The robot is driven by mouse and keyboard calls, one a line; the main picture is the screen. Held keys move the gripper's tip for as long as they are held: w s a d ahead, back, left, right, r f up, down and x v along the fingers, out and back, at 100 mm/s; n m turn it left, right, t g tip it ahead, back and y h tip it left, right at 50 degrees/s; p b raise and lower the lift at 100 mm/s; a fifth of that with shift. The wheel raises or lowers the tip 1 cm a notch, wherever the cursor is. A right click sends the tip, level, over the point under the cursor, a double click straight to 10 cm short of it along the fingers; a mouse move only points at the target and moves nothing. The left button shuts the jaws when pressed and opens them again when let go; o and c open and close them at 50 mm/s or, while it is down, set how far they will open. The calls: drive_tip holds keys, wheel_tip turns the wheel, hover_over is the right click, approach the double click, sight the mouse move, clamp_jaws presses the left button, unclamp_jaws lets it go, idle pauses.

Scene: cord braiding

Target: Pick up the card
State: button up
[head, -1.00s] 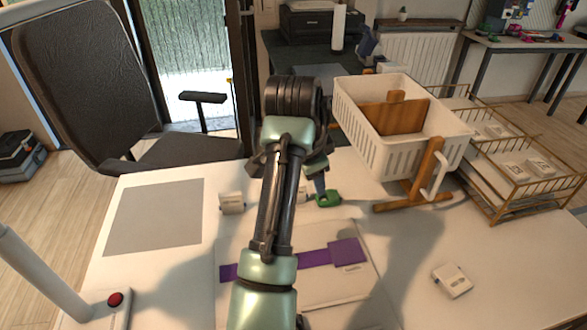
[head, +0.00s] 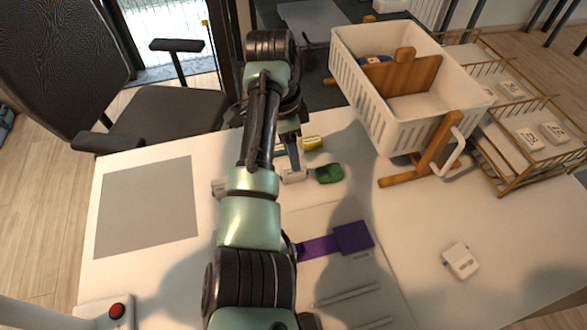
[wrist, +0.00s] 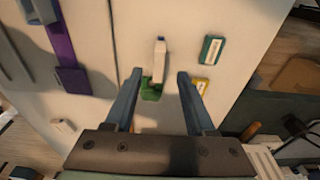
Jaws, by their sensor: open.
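Several small card-like pieces lie on the white table, and I cannot tell which one is the card meant. A white one (head: 295,175) lies beside a green one (head: 329,173). A yellow one (head: 312,143) lies farther back. In the wrist view the white piece (wrist: 160,58), the green piece (wrist: 152,92), the yellow piece (wrist: 201,85) and a teal piece (wrist: 212,49) show. My gripper (wrist: 159,74) is open and empty, above the white and green pieces, which appear between its fingers. My arm partly hides another white piece (head: 218,188).
A white basket (head: 375,108) on a wooden stand (head: 400,180) stands at the back right, beside wire trays (head: 510,180) holding white pieces. A purple block (head: 352,238) and strap lie nearer. A white piece (head: 460,261) lies at right. A grey mat (head: 148,210) is left, near a red button (head: 117,311).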

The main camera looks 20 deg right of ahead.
sight(294, 181)
drive_tip(key=f, duration=0.7)
drive_tip(key=shift+s+d+f, duration=0.1)
drive_tip(key=shift+d, duration=0.2)
clamp_jaws()
